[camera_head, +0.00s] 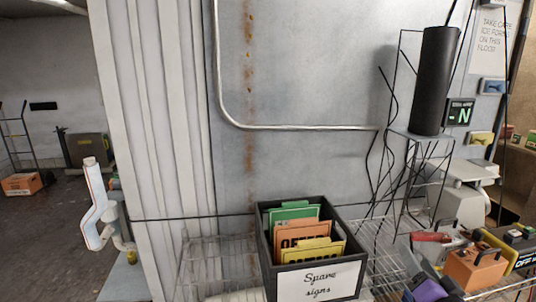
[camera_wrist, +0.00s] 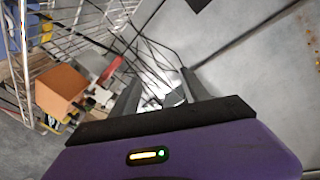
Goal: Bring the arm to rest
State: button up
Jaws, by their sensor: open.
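My gripper (camera_wrist: 161,78) shows in the wrist view, with its purple housing below and two dark grey fingers spread apart. Nothing is held between the fingers. Thin dark cables and a pale wall lie beyond them. In the head view, a purple and dark shape (camera_head: 428,290) at the lower right edge may be part of my gripper; it is cut off by the frame, so I cannot tell.
A wire shelf (camera_head: 205,262) carries a black bin (camera_head: 318,282) of coloured signs labelled "Spare signs". An orange box (camera_head: 475,270) stands to its right; it also shows in the wrist view (camera_wrist: 60,90). A black cylinder (camera_head: 435,80) stands on a wire frame above.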

jog(key=s+a+f+n+y+b, duration=0.1)
jog(key=s+a+f, duration=0.3)
jog(key=s, duration=1.1)
jog(key=s+a+f+n+g+y+b, duration=0.1)
jog(key=s+a+f+n, duration=0.2)
jog(key=s+a, duration=0.4)
jog(key=s+a+f+n+g+b, duration=0.1)
jog(key=s+a+f+n, duration=0.3)
jog(key=s, duration=2)
jog(key=shift+a+f+y+b, duration=0.35)
jog(key=shift+a+b, duration=0.25)
jog(key=shift+a, duration=0.25)
